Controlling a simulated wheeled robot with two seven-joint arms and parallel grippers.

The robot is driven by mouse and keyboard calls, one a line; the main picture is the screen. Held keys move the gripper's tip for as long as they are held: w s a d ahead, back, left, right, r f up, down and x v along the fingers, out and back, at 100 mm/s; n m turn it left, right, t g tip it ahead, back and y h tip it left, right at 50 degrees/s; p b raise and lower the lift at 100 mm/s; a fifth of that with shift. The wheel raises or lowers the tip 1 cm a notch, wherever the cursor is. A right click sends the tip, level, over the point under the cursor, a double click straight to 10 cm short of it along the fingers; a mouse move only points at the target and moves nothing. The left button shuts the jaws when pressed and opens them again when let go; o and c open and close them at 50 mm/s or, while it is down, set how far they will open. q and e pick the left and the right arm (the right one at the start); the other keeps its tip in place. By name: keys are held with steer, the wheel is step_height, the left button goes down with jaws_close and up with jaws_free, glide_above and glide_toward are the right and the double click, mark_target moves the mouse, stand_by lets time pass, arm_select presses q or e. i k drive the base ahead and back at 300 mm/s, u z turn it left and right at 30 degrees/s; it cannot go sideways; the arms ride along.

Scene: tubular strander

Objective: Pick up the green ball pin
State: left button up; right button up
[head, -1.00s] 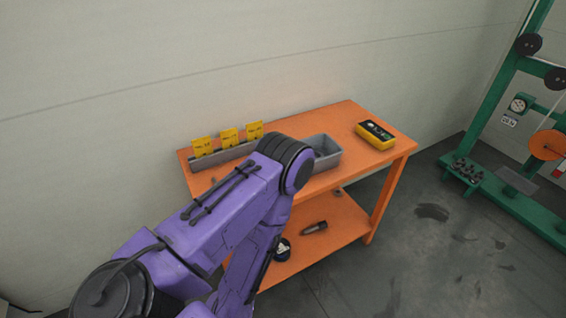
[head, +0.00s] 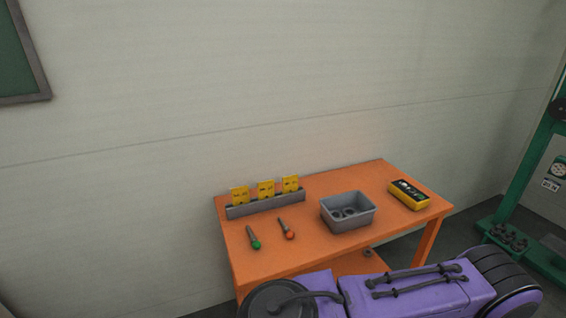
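The green ball pin (head: 254,239) lies on the orange table (head: 318,245) near its left front part, a dark shaft with a green ball at its near end. A similar pin with an orange-red ball (head: 287,230) lies just to its right, apart from it. A purple arm of mine crosses the bottom of the head view, in front of the table's near edge. Neither gripper shows in the view, so I cannot see what they hold.
A grey rack (head: 265,204) with yellow cards stands at the table's back left. A grey bin (head: 347,212) holding dark rings stands right of the pins, and a yellow device (head: 408,195) lies at the right. A green machine frame (head: 535,200) stands at far right.

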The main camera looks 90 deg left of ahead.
mark_target(256, 245)
steer(key=k, duration=1)
steer(key=u, duration=1.8)
